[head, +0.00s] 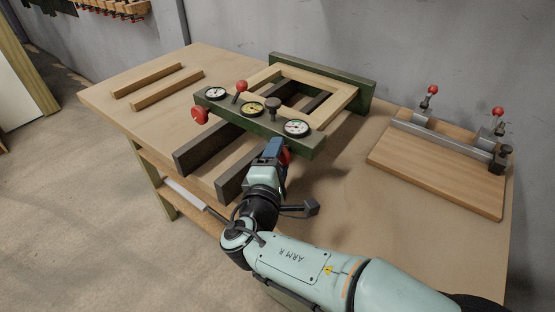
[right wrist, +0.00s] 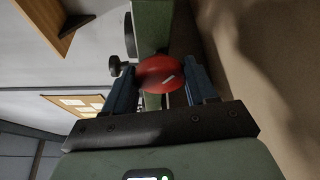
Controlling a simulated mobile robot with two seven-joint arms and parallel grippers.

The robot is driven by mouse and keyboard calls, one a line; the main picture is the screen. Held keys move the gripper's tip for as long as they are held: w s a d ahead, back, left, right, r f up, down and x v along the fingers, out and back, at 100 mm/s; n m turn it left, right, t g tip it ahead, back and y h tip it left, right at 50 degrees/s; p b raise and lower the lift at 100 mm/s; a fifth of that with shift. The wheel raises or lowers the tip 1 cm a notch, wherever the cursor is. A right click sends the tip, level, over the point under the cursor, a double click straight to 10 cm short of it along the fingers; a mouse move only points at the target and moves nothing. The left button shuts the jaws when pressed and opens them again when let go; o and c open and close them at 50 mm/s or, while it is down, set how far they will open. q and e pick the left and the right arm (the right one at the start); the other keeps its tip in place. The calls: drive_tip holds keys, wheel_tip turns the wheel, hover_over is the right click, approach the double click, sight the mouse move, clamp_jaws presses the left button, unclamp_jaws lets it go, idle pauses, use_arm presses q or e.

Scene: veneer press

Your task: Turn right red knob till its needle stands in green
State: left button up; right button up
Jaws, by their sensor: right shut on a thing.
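The right red knob (head: 287,156) sits on the front of the green press beam (head: 270,126), below the right gauge (head: 297,128). The gauge has a white face; its needle is too small to read against any green zone. My right gripper (head: 275,151) is shut on the knob, with one blue finger on each side. In the right wrist view the knob (right wrist: 160,74) shows red and round with a pale mark, between the fingertips (right wrist: 164,84). My left gripper is not in view.
The left red knob (head: 199,115), left gauge (head: 215,93) and yellowish middle gauge (head: 252,109) are on the same beam. A red-balled lever (head: 241,86) and dark knob (head: 273,104) rise from it. A clamp board (head: 440,167) lies right; two wooden strips (head: 167,90) lie left.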

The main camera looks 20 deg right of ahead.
drive_tip(key=o, duration=1.1)
drive_tip(key=shift+c, duration=0.2)
drive_tip(key=p+v, duration=0.2)
drive_tip(key=v, duration=0.6)
drive_tip(key=shift+r, duration=0.15)
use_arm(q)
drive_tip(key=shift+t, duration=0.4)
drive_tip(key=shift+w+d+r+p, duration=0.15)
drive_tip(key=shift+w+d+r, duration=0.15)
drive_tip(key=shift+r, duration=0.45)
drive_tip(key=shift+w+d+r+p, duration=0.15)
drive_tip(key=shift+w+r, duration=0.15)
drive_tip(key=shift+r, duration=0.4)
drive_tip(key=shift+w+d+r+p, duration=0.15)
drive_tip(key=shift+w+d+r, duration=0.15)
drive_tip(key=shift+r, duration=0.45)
use_arm(e)
drive_tip(key=shift+v, duration=2.7)
